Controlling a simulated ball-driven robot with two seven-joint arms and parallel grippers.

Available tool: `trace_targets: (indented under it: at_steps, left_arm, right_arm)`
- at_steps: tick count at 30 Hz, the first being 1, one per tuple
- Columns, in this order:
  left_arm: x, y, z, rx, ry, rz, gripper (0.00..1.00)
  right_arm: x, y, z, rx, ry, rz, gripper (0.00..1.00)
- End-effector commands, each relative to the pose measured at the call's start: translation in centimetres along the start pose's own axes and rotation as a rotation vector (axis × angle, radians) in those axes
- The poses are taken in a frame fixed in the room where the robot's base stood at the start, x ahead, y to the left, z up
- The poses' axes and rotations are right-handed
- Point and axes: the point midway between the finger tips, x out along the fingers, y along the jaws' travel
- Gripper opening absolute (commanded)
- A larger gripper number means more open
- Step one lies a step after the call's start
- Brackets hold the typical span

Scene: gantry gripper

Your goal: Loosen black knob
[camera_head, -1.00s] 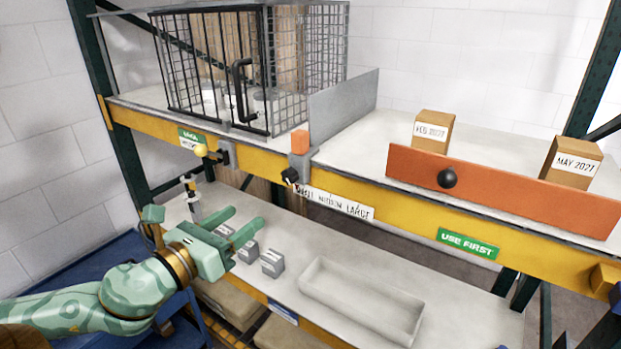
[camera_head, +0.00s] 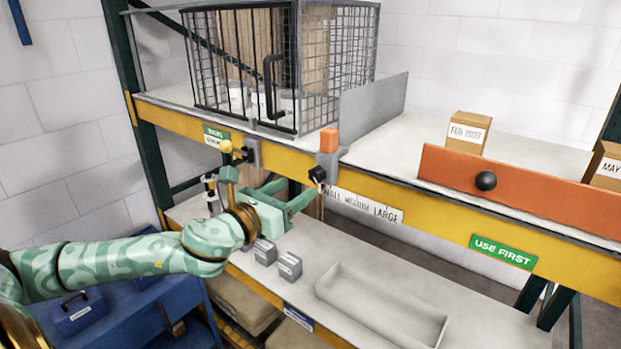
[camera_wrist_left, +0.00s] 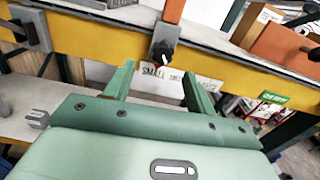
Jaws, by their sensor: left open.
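A small black knob (camera_head: 317,174) sits on the front of a grey clamp (camera_head: 328,163) on the yellow shelf beam, below an orange block. In the left wrist view the black knob (camera_wrist_left: 162,50) is ahead, beyond and between the two fingertips. My left gripper (camera_head: 300,187) is open, with its green fingers pointing toward the knob from the lower left. In the left wrist view the gap between the fingers (camera_wrist_left: 158,76) is empty, and they appear apart from the knob. My right gripper is in no view.
A wire cage (camera_head: 290,65) stands on the upper shelf. An orange panel (camera_head: 540,196) with a black ball lies right. The lower shelf holds grey blocks (camera_head: 289,265) and a pale tray (camera_head: 380,303).

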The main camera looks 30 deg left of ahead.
Motion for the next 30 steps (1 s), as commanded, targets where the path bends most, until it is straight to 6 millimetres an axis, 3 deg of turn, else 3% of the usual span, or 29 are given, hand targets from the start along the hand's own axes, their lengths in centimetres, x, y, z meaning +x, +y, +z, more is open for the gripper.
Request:
trace_targets:
  at_steps: [12,22,23,27,30]
  left_arm:
    - [5.9,-0.2,0.3,-0.002,-0.002,-0.004,0.56]
    - [6.4,-0.2,0.0,0.001,0.0,-0.005,0.56]
    - [6.4,-0.2,0.0,0.001,0.0,-0.005,0.53]
    - [6.4,-0.2,0.1,0.001,0.0,-0.005,0.14]
    - [6.3,-0.2,0.1,0.001,0.0,-0.005,0.12]
  right_arm:
    - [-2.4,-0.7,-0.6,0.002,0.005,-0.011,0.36]
    - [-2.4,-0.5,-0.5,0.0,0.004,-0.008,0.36]
    - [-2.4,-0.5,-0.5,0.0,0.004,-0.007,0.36]
    - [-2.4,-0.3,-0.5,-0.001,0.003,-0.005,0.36]
    - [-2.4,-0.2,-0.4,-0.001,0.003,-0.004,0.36]
